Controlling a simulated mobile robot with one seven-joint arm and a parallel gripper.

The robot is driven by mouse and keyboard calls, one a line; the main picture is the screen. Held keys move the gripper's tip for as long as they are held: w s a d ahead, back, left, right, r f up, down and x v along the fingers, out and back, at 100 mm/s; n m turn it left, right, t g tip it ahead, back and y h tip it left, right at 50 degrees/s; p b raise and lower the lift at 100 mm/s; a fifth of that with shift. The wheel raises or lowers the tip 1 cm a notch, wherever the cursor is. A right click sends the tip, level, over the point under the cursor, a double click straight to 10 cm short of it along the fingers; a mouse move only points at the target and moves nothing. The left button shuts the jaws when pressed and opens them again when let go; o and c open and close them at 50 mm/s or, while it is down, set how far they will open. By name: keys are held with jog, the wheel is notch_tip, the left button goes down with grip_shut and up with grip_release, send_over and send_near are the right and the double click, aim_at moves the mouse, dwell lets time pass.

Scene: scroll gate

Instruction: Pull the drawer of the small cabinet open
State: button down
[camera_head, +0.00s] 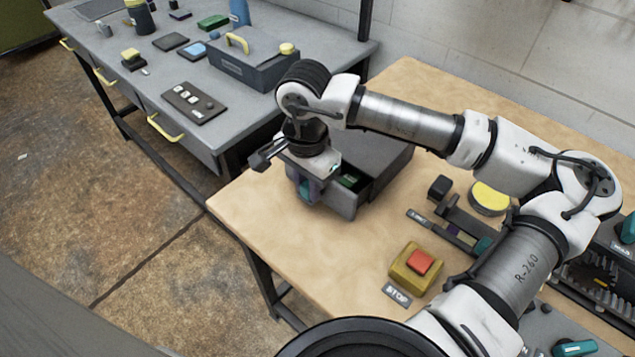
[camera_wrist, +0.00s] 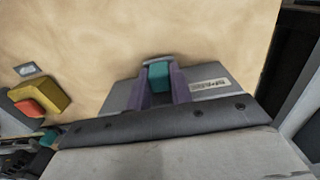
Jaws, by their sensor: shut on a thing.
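The small grey cabinet (camera_head: 385,152) stands on the wooden table. Its drawer (camera_head: 345,205) is partly out, and a green thing (camera_head: 350,181) shows inside. My gripper (camera_head: 306,192) is at the drawer's front, shut on the teal handle (camera_head: 304,188). In the wrist view, the purple fingers of my gripper (camera_wrist: 160,82) lie on both sides of the teal handle (camera_wrist: 159,76). The grey drawer front (camera_wrist: 122,93) carries a small label (camera_wrist: 209,85) beside the fingers. My wrist hides part of the cabinet and drawer in the head view.
A yellow box with a red button (camera_head: 419,262) and a STOP plate (camera_head: 397,294) stand nearer on the wooden table (camera_head: 300,270). A yellow round thing (camera_head: 490,197) and small parts lie to the right. A grey workbench (camera_head: 235,120) stands to the left. Table in front of the drawer is bare.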

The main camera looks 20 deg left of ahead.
jog(key=s, duration=0.1)
jog(key=s+a+b, duration=0.1)
jog(key=s, duration=0.1)
jog(key=s+b, duration=0.1)
jog(key=shift+s+a+f, duration=0.2)
jog(key=shift+a, duration=0.15)
jog(key=shift+s+a+r+b, duration=0.2)
jog(key=shift+s+b, duration=0.1)
jog(key=shift+s, duration=0.15)
jog(key=c, duration=1.2)
grip_release()
jog(key=shift+c, duration=0.2)
jog(key=shift+d+r, duration=0.1)
notch_tip(320, 180, up, 14)
jog(key=b, duration=0.1)
jog(key=shift+s+f, duration=0.1)
jog(key=shift+f, duration=0.1)
